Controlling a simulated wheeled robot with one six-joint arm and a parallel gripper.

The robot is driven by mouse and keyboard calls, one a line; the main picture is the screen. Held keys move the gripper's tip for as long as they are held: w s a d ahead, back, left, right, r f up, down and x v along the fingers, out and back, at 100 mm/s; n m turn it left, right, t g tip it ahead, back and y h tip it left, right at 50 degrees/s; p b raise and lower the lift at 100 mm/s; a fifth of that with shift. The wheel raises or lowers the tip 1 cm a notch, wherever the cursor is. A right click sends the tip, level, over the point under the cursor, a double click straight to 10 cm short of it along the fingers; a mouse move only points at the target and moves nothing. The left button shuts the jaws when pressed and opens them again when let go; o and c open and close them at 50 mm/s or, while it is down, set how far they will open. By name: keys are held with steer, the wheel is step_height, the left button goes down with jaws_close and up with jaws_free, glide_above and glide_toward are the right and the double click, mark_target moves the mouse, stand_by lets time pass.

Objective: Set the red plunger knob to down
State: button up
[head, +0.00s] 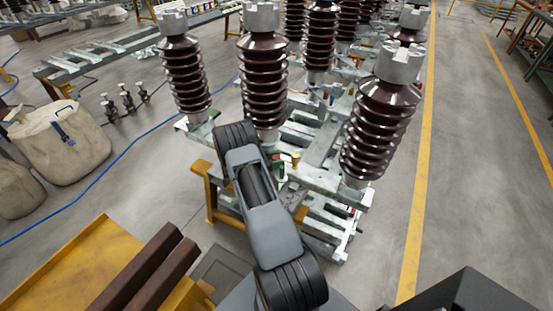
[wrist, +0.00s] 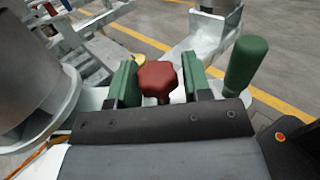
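The red plunger knob (wrist: 158,80) is a lobed, dark red head on a short stem in the middle of the wrist view. My gripper (wrist: 161,80) is open, with one green finger to the left of the knob and one to the right. The knob shows between the fingers, closer to the left one; a gap shows on the right side. I cannot tell whether the left finger touches it.
A green upright handle (wrist: 248,62) stands just right of my gripper. A large grey cylinder (wrist: 38,65) is close on the left. Tall brown ribbed insulators (head: 264,80) surround the metal frame (head: 322,170). Open floor (head: 465,180) lies to the right.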

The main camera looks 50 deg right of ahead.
steer(key=shift+o, duration=1.4)
steer(key=shift+r, duration=0.15)
steer(key=shift+w, duration=0.1)
steer(key=b+v, duration=0.3)
steer(key=v, duration=1)
steer(key=shift+w+a+b, duration=0.2)
steer(key=shift+a+b, duration=0.1)
steer(key=shift+b, duration=0.1)
